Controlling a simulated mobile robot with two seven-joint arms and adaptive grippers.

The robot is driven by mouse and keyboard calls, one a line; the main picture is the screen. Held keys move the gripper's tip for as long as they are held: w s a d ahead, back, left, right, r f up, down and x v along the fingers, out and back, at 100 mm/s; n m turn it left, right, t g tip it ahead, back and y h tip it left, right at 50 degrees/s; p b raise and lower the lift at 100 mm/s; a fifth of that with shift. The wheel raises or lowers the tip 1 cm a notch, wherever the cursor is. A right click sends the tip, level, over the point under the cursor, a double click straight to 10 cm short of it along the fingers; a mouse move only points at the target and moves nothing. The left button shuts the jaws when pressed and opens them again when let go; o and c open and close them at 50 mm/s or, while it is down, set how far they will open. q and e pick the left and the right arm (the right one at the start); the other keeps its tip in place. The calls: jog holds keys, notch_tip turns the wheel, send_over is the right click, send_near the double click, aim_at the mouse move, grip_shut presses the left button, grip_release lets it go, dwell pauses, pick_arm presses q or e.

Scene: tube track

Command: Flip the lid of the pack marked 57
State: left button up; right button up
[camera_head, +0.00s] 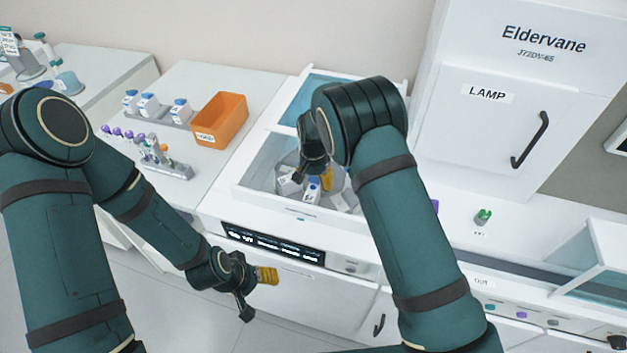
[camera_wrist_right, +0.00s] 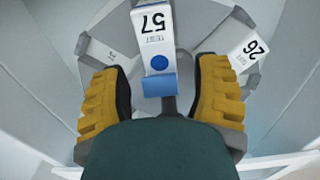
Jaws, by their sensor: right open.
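The pack marked 57 (camera_wrist_right: 154,22) is white with a blue part (camera_wrist_right: 159,84) at its near end and a blue dot on its face. It stands on a grey round carousel between my right gripper's yellow fingers. The right gripper (camera_wrist_right: 160,78) is open, with a finger on each side of the pack's blue end and gaps beside it. In the head view the right gripper (camera_head: 311,180) reaches down into the white machine's open well, partly hiding the packs there. My left gripper (camera_head: 257,292) is open and empty, low in front of the machine.
The well's walls (camera_head: 247,178) surround the right gripper. An orange bin (camera_head: 219,119) and tube racks stand on the left bench.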

grip_shut()
dwell(0.3)
jog(key=shift+w+d+g+y+b, duration=0.15)
jog(key=shift+g+y, duration=0.1)
jog(key=shift+g, duration=0.35)
jog(key=shift+w+g+y+b, duration=0.15)
jog(key=shift+g+y, duration=0.1)
jog(key=shift+g, duration=0.35)
jog(key=shift+g+y+b, duration=0.3)
jog(key=shift+g+b, duration=0.05)
jog(key=shift+g, duration=0.35)
jog(key=shift+r, duration=0.1)
grip_release()
jog(key=shift+w, duration=0.1)
jog(key=shift+r, duration=0.1)
